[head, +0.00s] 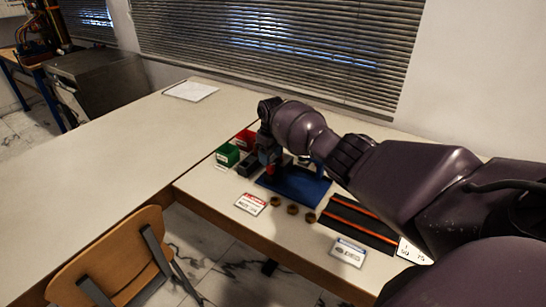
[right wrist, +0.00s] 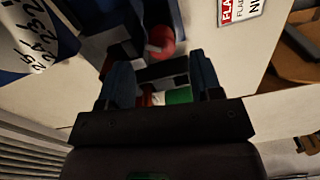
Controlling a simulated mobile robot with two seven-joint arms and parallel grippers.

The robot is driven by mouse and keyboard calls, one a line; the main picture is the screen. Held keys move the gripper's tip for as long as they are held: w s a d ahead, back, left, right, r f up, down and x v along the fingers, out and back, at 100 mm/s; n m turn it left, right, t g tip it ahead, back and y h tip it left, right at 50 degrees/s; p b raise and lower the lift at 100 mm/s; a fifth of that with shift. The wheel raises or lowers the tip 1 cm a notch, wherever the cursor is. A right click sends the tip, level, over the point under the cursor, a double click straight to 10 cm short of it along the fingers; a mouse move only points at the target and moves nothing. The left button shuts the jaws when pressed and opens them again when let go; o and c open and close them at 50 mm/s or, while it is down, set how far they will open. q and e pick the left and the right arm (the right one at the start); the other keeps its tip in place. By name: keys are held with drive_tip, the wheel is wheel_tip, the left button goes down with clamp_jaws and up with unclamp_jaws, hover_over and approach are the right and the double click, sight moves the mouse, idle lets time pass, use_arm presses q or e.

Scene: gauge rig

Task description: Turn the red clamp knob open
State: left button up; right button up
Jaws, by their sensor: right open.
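The red clamp knob (right wrist: 160,42) shows in the right wrist view as a rounded red part with a small pale piece beside it, on the blue gauge rig. My right gripper (right wrist: 160,68) is open, with its two blue-grey fingers apart. The knob lies just beyond the fingertips in that view; I cannot tell whether they touch. In the head view, my right gripper (head: 267,163) points down at the left end of the blue rig base (head: 305,188). My arm and gripper hide much of the rig there. My left gripper is not in view.
A green bin (head: 228,155) and a red bin (head: 245,139) stand left of the rig. Several brown round parts (head: 293,209), a red-white label card (head: 250,204) and a dark tray with orange strips (head: 362,224) lie in front. The left bench is mostly clear.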

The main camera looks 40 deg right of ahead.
drive_tip(key=shift+a+r+p, duration=0.15)
drive_tip(key=shift+r+p, duration=1.25)
drive_tip(key=shift+r, duration=0.35)
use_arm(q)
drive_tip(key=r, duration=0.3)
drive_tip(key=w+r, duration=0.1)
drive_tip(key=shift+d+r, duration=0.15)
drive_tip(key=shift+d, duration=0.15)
use_arm(e)
drive_tip(key=shift+f, duration=0.1)
